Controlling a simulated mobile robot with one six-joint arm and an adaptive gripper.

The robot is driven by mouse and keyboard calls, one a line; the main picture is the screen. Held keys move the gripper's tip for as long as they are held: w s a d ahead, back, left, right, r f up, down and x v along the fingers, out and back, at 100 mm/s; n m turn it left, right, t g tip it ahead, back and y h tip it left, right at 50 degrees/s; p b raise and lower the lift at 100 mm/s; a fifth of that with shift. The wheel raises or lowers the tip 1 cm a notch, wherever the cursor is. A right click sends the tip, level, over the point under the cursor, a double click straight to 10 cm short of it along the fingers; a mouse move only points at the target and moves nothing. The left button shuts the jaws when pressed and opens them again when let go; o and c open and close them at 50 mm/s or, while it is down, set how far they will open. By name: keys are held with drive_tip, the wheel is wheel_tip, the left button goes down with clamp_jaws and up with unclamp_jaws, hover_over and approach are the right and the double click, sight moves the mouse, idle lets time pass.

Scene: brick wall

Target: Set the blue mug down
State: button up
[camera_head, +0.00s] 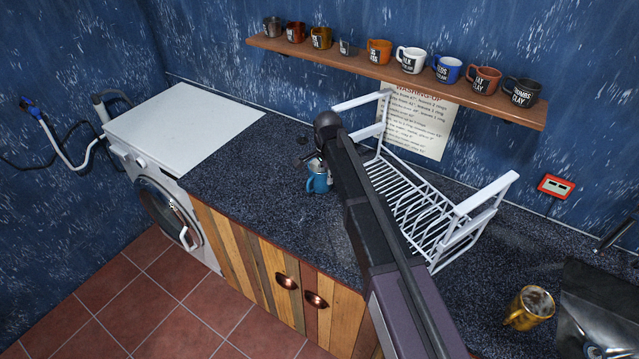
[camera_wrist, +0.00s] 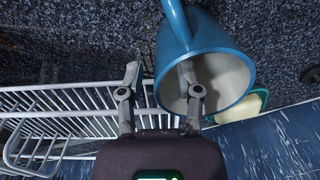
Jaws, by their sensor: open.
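The blue mug (camera_head: 318,181) is at the dark speckled counter (camera_head: 270,190), left of the white dish rack. It looks upright there, but its base contact is hard to make out. My gripper (camera_head: 321,160) is at its top, partly hidden by my arm. In the wrist view the mug (camera_wrist: 205,38) shows its pale inside and its handle toward the top. My gripper (camera_wrist: 160,76) is open, with one finger over the mug's mouth and the other outside its rim. The mug's wall lies between the fingers.
The white dish rack (camera_head: 412,205) stands close on the right. A wall shelf (camera_head: 360,72) holds several mugs, one of them darker blue (camera_head: 446,69). A yellow mug (camera_head: 530,307) stands near the front right. The counter left of the blue mug, toward the washing machine (camera_head: 165,200), is clear.

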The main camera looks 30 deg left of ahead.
drive_tip(key=shift+f+b, duration=0.5)
drive_tip(key=shift+f, duration=0.3)
clamp_jaws()
